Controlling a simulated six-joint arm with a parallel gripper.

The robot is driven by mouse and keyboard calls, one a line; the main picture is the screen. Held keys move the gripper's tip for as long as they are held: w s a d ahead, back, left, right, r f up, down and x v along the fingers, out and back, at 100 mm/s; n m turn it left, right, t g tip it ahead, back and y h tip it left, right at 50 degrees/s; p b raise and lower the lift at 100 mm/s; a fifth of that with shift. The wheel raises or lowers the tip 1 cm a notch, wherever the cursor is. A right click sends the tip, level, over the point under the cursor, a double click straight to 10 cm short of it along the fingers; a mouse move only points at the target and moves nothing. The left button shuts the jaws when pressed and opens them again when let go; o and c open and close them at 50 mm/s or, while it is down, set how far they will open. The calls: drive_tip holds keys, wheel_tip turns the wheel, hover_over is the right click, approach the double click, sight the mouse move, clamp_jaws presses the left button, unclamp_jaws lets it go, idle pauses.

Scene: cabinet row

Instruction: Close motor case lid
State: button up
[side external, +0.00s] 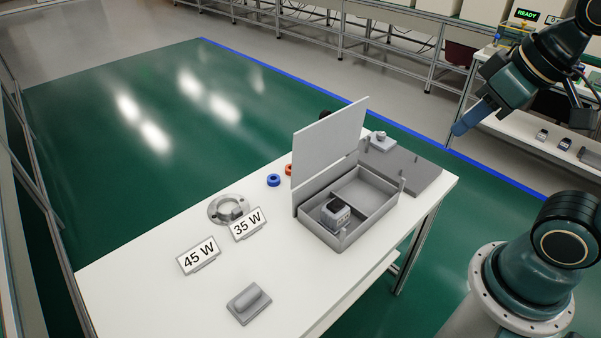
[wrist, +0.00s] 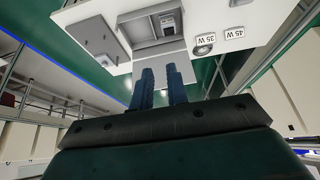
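The grey motor case (side external: 322,236) stands on the white table with its flat lid (side external: 330,143) raised steeply along the left-back edge. A small black-and-silver motor (side external: 335,212) sits in the near compartment; the other large compartment looks empty. My gripper (side external: 461,128) hangs in the air to the upper right of the case, clear of the lid. In the wrist view my gripper (wrist: 160,68) shows two blue fingers with a gap and nothing between them. The case (wrist: 135,30) and motor (wrist: 168,23) appear beyond the fingertips there, upside down.
The table (side external: 290,290) also bears a 45 W sign (side external: 198,256), a 35 W sign (side external: 247,225), a round metal fixture (side external: 230,209), a grey block (side external: 248,303) and a blue ring (side external: 273,180). A grey plate (side external: 415,172) lies right of the case. The table's front left is mostly clear.

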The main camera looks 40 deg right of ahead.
drive_tip(key=shift+g, duration=0.8)
drive_tip(key=w+r, duration=0.2)
drive_tip(key=w, duration=0.1)
drive_tip(key=w+r, duration=0.2)
drive_tip(key=w, duration=0.2)
drive_tip(key=w+r, duration=0.3)
drive_tip(key=shift+w+d, duration=0.25)
drive_tip(key=shift+w, duration=0.1)
clamp_jaws()
drive_tip(key=w+d+g, duration=0.2)
drive_tip(key=w+g, duration=0.1)
drive_tip(key=w, duration=1.8)
drive_tip(key=w+d+f+g, duration=0.1)
drive_tip(key=w+f+g, duration=0.1)
drive_tip(key=w+f, duration=0.6)
drive_tip(key=shift+d+f, duration=0.25)
drive_tip(key=shift+f, duration=0.05)
drive_tip(key=shift+s+f, duration=0.1)
drive_tip(key=shift+f, duration=0.05)
drive_tip(key=s+f, duration=0.5)
drive_tip(key=f, duration=0.5)
